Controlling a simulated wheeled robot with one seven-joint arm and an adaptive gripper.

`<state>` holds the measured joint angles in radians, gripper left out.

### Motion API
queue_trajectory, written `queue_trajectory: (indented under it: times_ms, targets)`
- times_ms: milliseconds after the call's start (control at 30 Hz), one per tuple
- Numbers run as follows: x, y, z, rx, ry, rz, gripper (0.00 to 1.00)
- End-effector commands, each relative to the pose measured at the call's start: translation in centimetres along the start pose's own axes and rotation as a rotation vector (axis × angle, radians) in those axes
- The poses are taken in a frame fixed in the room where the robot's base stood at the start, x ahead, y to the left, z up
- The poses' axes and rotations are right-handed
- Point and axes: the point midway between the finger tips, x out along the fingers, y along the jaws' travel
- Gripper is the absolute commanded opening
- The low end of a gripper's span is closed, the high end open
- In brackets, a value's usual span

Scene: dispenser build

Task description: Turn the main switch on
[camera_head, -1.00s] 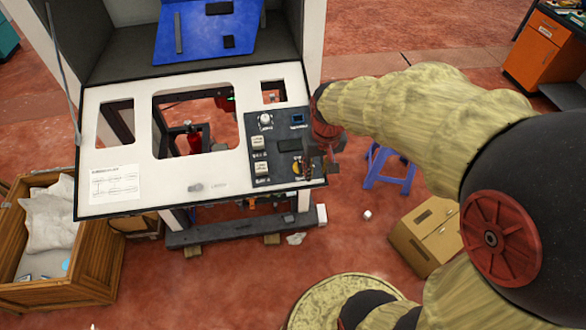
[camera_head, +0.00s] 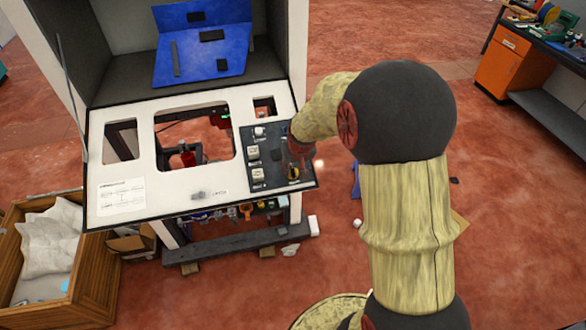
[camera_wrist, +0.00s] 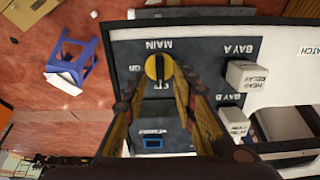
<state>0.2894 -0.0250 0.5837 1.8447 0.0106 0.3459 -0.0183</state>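The main switch is a round yellow knob (camera_wrist: 158,67) with a black handle on a dark panel (camera_wrist: 215,55), which also shows in the head view (camera_head: 262,182). Upside-down lettering around it reads MAIN, with ON and a partly hidden OFF beside it. In the wrist view the handle lies roughly up and down the picture, its lower end by the OFF lettering. My gripper (camera_wrist: 160,82) is open, its two fingers apart on either side of the knob. I cannot tell whether they touch it. In the head view my gripper (camera_head: 297,158) is over the panel's right side, just above the yellow knob (camera_head: 293,173).
White relay blocks (camera_wrist: 245,75) labelled for the bays stand near the fingers. The white console top (camera_head: 160,193) has several cut-outs. A blue stool (camera_wrist: 72,58) and a wooden crate (camera_head: 90,265) stand on the red floor. An orange cabinet (camera_head: 508,65) is far right.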

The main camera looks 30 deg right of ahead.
Motion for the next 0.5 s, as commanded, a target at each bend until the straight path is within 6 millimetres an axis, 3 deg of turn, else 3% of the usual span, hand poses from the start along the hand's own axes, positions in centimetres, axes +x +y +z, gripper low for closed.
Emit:
queue_trajectory:
  times_ms: [200, 500]
  targets:
    - [1.9, 0.0, -0.1, 0.0, 0.001, 0.0, 0.27]
    - [2.1, 0.0, 0.0, 0.0, 0.001, 0.0, 0.27]
